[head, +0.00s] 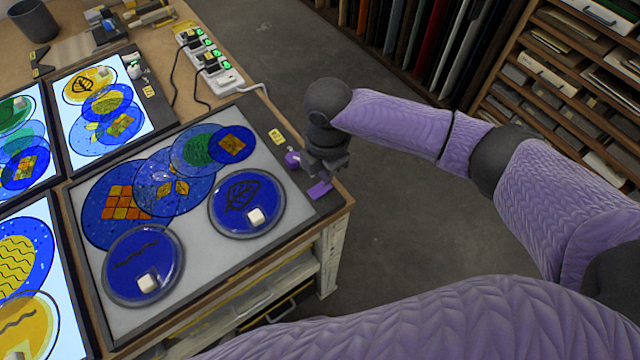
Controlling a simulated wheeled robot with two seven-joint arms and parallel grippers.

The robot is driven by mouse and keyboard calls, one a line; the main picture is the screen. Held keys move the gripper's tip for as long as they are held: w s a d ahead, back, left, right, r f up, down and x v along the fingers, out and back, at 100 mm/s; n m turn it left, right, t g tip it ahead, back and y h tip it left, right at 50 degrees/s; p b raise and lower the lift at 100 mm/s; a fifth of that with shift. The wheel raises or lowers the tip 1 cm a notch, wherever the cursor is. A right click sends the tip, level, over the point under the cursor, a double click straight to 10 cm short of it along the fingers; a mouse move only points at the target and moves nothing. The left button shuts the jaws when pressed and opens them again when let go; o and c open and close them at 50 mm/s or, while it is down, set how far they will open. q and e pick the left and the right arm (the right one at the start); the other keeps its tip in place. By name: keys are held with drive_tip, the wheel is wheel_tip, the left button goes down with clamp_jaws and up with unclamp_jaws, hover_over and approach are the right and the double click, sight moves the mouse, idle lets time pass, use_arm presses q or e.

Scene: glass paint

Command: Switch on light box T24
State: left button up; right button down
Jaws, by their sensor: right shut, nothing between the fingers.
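An unlit light box (196,237) with a grey panel lies at the near right of the bench, with several blue painted glass discs on it. Its dark right-hand frame carries a small yellow label (276,136), too small to read, and a purple knob (293,160). I cannot tell for sure that it is T24. My right gripper (320,189) is shut and empty, with purple fingertips pointing down over the box's right edge. It is just right of and nearer than the knob; whether it touches anything is unclear. My left gripper is out of view.
Lit light boxes (106,112) with painted glass stand to the left and behind. A power strip (210,62) with green lights and cables is at the back. The bench ends just right of the box; floor lies beyond. Shelves (560,80) stand at the far right.

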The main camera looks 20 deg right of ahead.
drive_tip(key=shift+f, duration=0.4)
idle(0.7)
drive_tip(key=shift+f+b, duration=0.5)
drive_tip(key=shift+f, duration=0.05)
drive_tip(key=shift+f, duration=0.25)
idle(0.3)
drive_tip(key=shift+r, duration=0.2)
wheel_tip(320, 180, up, 7)
drive_tip(key=p, duration=0.7)
drive_tip(key=shift+p, duration=0.35)
drive_tip(key=shift+f, duration=0.2)
